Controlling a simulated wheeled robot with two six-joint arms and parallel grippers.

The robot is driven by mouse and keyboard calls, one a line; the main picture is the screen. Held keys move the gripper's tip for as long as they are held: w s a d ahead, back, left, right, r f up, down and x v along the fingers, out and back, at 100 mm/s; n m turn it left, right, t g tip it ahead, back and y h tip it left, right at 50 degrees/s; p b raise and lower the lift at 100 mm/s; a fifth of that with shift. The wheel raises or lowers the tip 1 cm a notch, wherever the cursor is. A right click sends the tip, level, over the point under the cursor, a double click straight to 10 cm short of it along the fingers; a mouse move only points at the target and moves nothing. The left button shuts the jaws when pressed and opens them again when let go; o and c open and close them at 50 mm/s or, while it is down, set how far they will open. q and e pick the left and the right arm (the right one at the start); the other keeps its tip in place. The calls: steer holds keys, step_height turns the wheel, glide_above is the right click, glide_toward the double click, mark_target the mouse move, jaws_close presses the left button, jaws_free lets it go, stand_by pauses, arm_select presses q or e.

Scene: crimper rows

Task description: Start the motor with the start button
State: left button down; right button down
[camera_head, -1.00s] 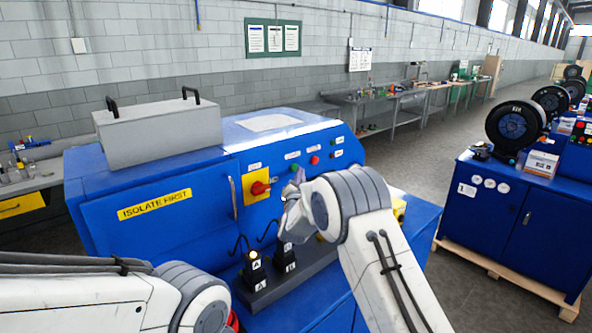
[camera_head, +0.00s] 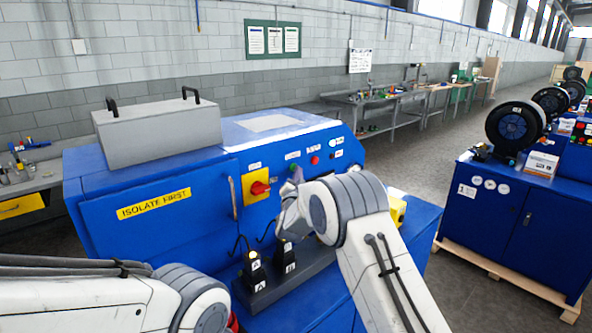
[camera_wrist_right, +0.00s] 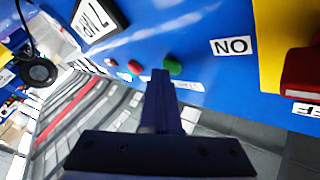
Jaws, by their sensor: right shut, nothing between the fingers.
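The blue machine (camera_head: 170,245) has a row of controls on its sloping front. The green button (camera_head: 293,168) sits left of a red button (camera_head: 314,160); the green button (camera_wrist_right: 173,66) and red button (camera_wrist_right: 135,67) also show in the right wrist view. My right gripper (camera_head: 297,175) is shut and empty, its tips close in front of the green button. In the right wrist view the fingertips (camera_wrist_right: 160,73) overlap the green button's edge; I cannot tell whether they touch. My left arm enters at lower left; its gripper is not visible.
A red rotary switch (camera_head: 260,188) on a yellow plate is left of the buttons. Two black crimper heads (camera_head: 254,271) stand on a dark ledge below my right gripper. A grey box (camera_head: 160,134) sits on top. Another blue cabinet (camera_head: 500,215) is at right.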

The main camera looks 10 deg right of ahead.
steer(key=shift+s+d+b, duration=0.45)
steer(key=shift+s+b, duration=0.15)
steer(key=shift+s, duration=0.15)
steer(key=s+d+b, duration=0.2)
steer(key=s+b, duration=0.1)
steer(key=s, duration=0.1)
steer(key=shift+s+d, duration=0.1)
steer(key=shift+d, duration=0.3)
stand_by(0.5)
